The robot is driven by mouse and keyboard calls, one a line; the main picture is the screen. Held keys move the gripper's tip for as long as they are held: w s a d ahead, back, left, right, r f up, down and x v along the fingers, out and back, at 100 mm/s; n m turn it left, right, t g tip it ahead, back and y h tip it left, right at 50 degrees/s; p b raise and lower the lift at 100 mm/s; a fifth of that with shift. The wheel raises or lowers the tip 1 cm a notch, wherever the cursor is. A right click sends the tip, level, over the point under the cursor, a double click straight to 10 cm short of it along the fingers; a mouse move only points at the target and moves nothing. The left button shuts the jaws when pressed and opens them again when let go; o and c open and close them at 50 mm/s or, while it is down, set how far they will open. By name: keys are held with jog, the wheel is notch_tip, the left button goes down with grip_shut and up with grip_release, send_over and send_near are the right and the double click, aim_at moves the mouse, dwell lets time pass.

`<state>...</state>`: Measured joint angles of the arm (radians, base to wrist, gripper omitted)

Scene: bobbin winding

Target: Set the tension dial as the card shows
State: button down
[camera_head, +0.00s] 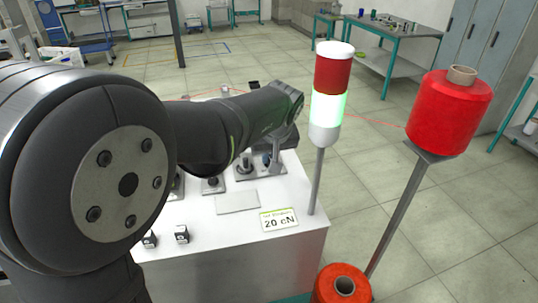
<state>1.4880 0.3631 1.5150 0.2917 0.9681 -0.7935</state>
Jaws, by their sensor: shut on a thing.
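The card (279,219) lies at the front right of the white machine top and reads "20 cN" under a small green line of text. My arm reaches across from the left, and its wrist bends down over the back of the machine top. My gripper (270,159) is small and dark there, mostly hidden by the wrist. It is down at a light plate and shut on what appears to be the tension dial. The dial's face and its setting cannot be read. A dark knob-like part (244,166) stands on the same plate, just left of the gripper.
A signal tower (331,85), lit green-white below red, stands at the machine's right edge. A red thread cone (450,112) sits on a post beyond it; another (343,285) is below. Two small black switches (182,235) sit at the front left. A blank plate (237,202) lies mid-top.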

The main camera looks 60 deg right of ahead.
jog(key=shift+d+n+t+y, duration=0.1)
jog(key=shift+n+t+y, duration=0.35)
jog(key=shift+n, duration=1.35)
jog(key=c, duration=1.5)
grip_release()
